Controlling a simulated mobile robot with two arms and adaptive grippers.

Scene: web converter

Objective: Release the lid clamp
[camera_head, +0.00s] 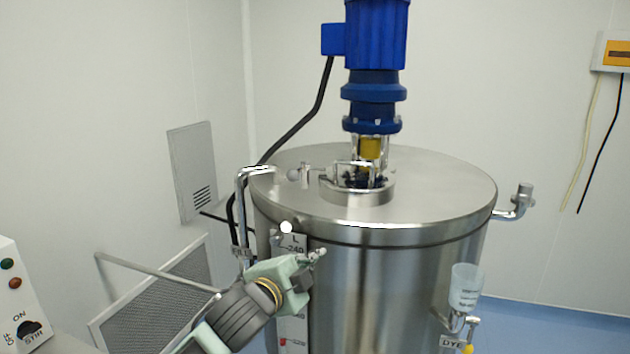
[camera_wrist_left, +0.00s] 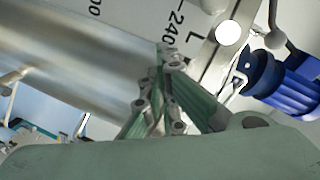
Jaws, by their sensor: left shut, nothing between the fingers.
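The steel tank (camera_head: 400,280) has a flat round lid (camera_head: 440,195). A white round knob (camera_head: 286,227) sits at the lid's front left edge, above the level scale; it also shows in the wrist view (camera_wrist_left: 228,33). I cannot tell for sure whether it belongs to the lid clamp. A small lever with a grey ball end (camera_head: 294,174) stands on top of the lid near the central hatch. My left gripper (camera_head: 317,257) is in front of the tank's scale, below and right of the white knob, apart from it. Its fingers (camera_wrist_left: 170,62) are shut and empty. My right gripper is out of view.
A blue motor (camera_head: 376,50) rises above the central hatch (camera_head: 357,190). A bent pipe (camera_head: 241,200) runs down the tank's left side. A dye cup (camera_head: 466,288) hangs at the right. A control box with a STIR switch (camera_head: 30,300) stands at lower left.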

